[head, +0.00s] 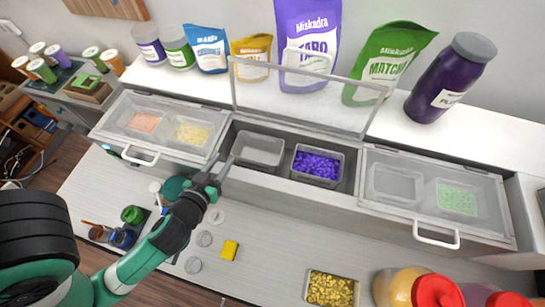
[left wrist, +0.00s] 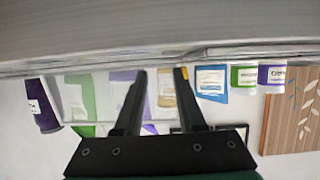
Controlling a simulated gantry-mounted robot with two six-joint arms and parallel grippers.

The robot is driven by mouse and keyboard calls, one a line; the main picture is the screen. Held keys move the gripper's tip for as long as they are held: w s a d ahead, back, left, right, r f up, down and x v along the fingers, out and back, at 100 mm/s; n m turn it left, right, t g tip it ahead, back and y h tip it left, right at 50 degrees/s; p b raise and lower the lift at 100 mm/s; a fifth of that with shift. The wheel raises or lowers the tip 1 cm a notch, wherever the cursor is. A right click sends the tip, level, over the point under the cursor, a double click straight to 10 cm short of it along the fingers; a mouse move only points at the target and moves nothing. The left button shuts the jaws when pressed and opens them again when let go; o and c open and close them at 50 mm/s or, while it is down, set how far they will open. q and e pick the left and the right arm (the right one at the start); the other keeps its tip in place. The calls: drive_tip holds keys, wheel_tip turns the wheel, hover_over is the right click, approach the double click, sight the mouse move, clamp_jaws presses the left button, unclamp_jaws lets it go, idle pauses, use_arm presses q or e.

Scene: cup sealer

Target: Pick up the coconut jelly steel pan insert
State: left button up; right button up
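Several steel pan inserts show in the head view, none with a readable label, so I cannot tell by name which is coconut jelly. An insert with purple cubes (head: 317,164) and a grey, empty-looking insert (head: 259,150) sit in the open middle well. An insert with yellow cubes (head: 331,289) stands on the front counter. Inserts with pink (head: 143,121), pale yellow (head: 191,134), green (head: 457,199) and plain, pale (head: 395,185) insides show under clear lids. My left gripper (head: 221,168) is open and empty, just left of the grey insert; its fingers (left wrist: 160,75) are apart in the left wrist view.
The raised clear lid (head: 310,110) stands behind the middle well. Pouches and jars line the back shelf, including a green pouch (head: 385,65) and a dark jar (head: 450,80). Red-lidded jars (head: 430,290) stand front right.

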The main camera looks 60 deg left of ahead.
use_arm(q)
drive_tip(key=shift+s+f+g, duration=0.2)
drive_tip(key=shift+s+g, duration=0.1)
drive_tip(key=shift+s, duration=0.3)
drive_tip(key=p+x, duration=0.1)
drive_tip(key=x, duration=0.7)
drive_tip(key=p+x, duration=0.1)
drive_tip(key=x, duration=0.3)
drive_tip(key=shift+w+d+r+p, duration=0.2)
drive_tip(key=shift+w+r+p, duration=0.1)
clamp_jaws()
idle(0.6)
